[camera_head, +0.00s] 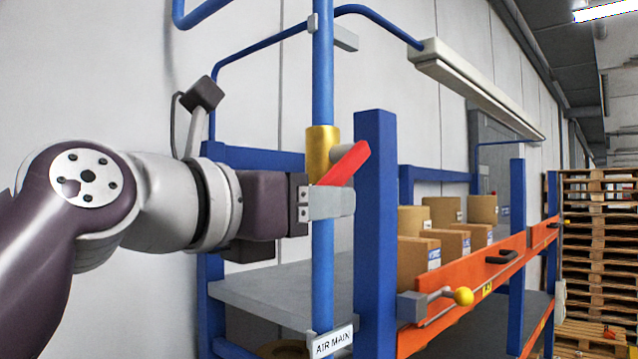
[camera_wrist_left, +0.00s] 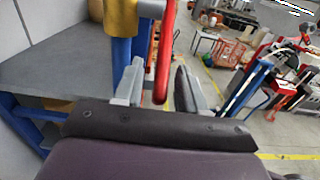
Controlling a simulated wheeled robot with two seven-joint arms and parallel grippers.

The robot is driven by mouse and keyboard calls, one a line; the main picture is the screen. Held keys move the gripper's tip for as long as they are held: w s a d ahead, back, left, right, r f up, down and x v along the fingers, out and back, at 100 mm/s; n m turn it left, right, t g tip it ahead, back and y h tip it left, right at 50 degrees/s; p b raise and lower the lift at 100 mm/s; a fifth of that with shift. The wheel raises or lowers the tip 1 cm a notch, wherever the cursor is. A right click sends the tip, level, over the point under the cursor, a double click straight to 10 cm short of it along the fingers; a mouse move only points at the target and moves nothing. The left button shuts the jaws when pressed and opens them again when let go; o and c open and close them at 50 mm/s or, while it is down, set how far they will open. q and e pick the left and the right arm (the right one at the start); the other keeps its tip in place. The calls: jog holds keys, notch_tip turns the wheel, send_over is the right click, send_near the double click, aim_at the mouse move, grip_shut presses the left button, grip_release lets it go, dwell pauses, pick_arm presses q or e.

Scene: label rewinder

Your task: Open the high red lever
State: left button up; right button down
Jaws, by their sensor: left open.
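The red lever (camera_head: 345,163) sits on a brass valve body (camera_head: 322,152) on the vertical blue pipe (camera_head: 323,75). In the head view it slants from lower left to upper right. My left gripper (camera_head: 335,203) is just below the lever, in front of the pipe. In the left wrist view the lever (camera_wrist_left: 164,50) reaches down between the two open fingers of the gripper (camera_wrist_left: 155,88). It lies nearer the left finger; I cannot tell whether it touches. The brass valve (camera_wrist_left: 121,17) shows at the upper left there. My right gripper is not in view.
A blue upright post (camera_head: 375,230) stands close to the right of the lever. A grey shelf (camera_head: 270,290) is behind the pipe, which bears an AIR MAIN sign (camera_head: 332,341). Cartons (camera_head: 418,262) and an orange beam (camera_head: 465,290) are at right, with stacked pallets (camera_head: 597,250) beyond.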

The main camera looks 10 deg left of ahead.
pick_arm(q)
jog(key=shift+x, duration=0.75)
jog(key=shift+s, duration=0.15)
grip_shut()
jog(key=shift+f+b, duration=0.3)
jog(key=shift+b, duration=0.2)
jog(key=w+t+h+b, duration=0.1)
jog(key=t+b, duration=0.1)
jog(key=b, duration=0.3)
jog(key=w+d+f+t+h+b, duration=0.1)
jog(key=b, duration=0.4)
jog(key=w+d+f+t+h+b, duration=0.1)
jog(key=t+h+b, duration=0.1)
jog(key=b, duration=0.3)
jog(key=shift+w+d+f+t, duration=0.15)
jog(key=shift+w+d+t, duration=0.05)
jog(key=shift+w+t, duration=0.1)
